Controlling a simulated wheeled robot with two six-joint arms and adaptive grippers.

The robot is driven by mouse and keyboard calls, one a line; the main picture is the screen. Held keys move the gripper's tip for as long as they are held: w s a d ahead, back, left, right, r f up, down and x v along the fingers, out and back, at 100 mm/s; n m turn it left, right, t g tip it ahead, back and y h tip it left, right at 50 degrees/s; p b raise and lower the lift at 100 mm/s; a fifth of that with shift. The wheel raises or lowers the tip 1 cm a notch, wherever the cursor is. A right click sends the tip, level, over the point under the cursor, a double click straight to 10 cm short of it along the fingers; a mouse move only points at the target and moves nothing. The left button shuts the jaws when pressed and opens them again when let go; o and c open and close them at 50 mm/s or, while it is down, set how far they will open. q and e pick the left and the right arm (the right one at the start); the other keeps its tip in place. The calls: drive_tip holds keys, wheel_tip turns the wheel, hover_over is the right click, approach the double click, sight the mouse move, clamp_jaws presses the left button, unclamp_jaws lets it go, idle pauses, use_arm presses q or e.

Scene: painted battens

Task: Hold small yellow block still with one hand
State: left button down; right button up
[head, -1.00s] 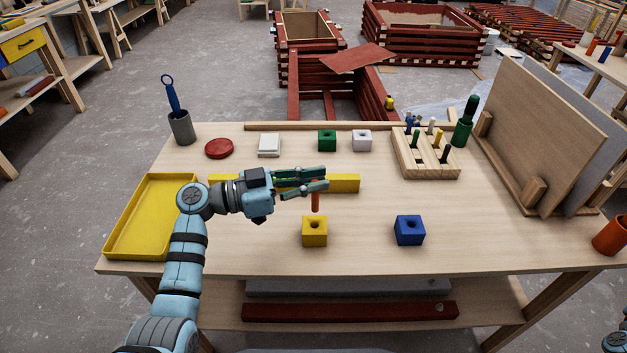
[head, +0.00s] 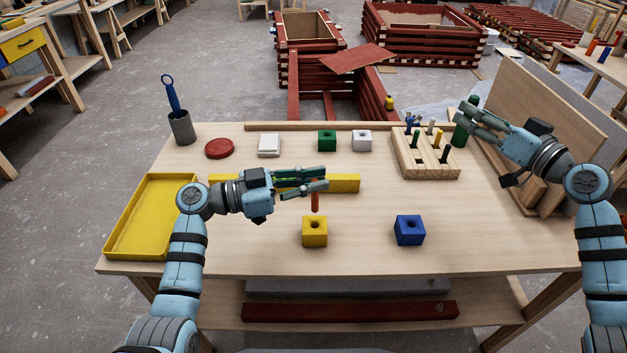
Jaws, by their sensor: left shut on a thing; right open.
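The small yellow block (head: 314,234) stands on the workbench near its front edge, with a round hole in its top. My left gripper (head: 322,180) is above and behind the block, shut on an orange peg (head: 315,203). The peg points down over the block; I cannot tell whether its lower end is in the hole. My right gripper (head: 468,119) is open at the back right, over the peg rack's right side and in front of the green bottle (head: 460,134). It is well away from the yellow block.
A blue block (head: 409,230) with a hole stands to the right. Green (head: 327,141) and white (head: 362,141) blocks stand behind. A yellow batten (head: 345,183) lies behind my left gripper. The wooden peg rack (head: 425,160) is at right, a yellow tray (head: 118,235) at left. The front middle right is clear.

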drive_tip(key=s+a+f+n+g+y, duration=0.35)
drive_tip(key=a+f+n+g, duration=0.35)
drive_tip(key=a+f, duration=0.65)
drive_tip(key=n+g, duration=0.5)
drive_tip(key=n, duration=0.1)
approach(319, 229)
drive_tip(key=shift+w+f+y, duration=0.45)
drive_tip(key=shift+w+f, duration=0.25)
drive_tip(key=shift+f, duration=0.35)
drive_tip(key=x, duration=0.9)
drive_tip(key=shift+a+f, duration=0.15)
drive_tip(key=shift+a, duration=0.05)
drive_tip(key=shift+c, duration=0.6)
drive_tip(key=c, duration=0.6)
